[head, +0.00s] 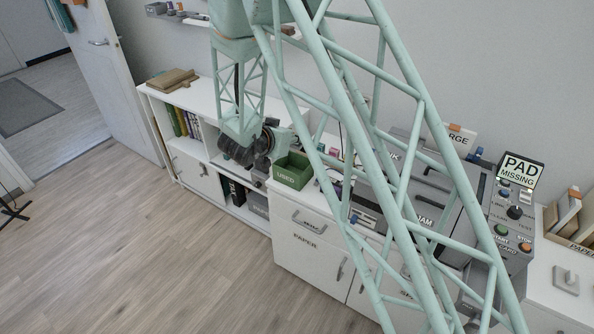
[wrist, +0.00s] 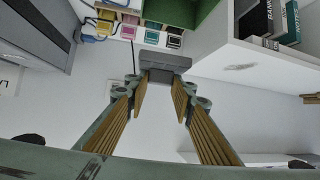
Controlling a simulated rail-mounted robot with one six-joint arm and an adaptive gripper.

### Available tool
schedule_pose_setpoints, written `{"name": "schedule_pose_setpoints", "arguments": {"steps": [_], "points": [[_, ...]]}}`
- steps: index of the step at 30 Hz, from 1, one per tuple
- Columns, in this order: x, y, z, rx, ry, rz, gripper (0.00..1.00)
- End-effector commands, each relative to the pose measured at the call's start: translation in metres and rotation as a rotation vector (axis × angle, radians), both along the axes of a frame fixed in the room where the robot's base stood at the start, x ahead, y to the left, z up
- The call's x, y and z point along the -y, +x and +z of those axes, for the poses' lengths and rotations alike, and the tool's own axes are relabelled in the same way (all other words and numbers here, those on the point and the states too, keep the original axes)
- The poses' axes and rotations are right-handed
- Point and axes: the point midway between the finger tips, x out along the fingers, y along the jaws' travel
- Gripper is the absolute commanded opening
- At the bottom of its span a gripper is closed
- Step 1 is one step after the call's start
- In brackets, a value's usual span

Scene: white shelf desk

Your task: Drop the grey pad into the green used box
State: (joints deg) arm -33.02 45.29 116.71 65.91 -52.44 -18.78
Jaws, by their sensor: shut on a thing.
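The grey pad (wrist: 166,61) is a small dark grey block held between the fingertips of my gripper (wrist: 161,80) in the wrist view. In the head view my gripper (head: 284,142) is small and partly hidden by its own wrist, and I cannot make out the pad there. The green box marked USED (head: 289,177) stands on the white desk, just below and beside my gripper. Green wall surface, likely the same box (wrist: 170,11), shows at the top edge of the wrist view, beyond the pad. The pad is outside the box, apart from it.
A grey machine (head: 436,205) with a screen reading PAD MISSING (head: 520,169) stands right of the box. Small coloured cartridges (wrist: 125,30) lie near the box. Left are a low white shelf with books (head: 185,122) and a wooden board (head: 172,79). The floor in front is clear.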

Motion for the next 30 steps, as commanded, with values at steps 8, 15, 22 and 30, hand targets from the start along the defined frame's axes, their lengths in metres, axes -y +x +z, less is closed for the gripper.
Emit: {"name": "schedule_pose_setpoints", "arguments": {"steps": [8,15,22,30], "points": [[-0.001,0.000,0.000,0.000,0.000,0.000,0.12],[0.000,0.000,-0.002,0.000,0.000,0.000,0.12],[0.000,0.000,-0.010,0.000,0.000,0.000,0.12],[0.000,0.000,-0.028,0.000,0.000,0.000,0.12]]}}
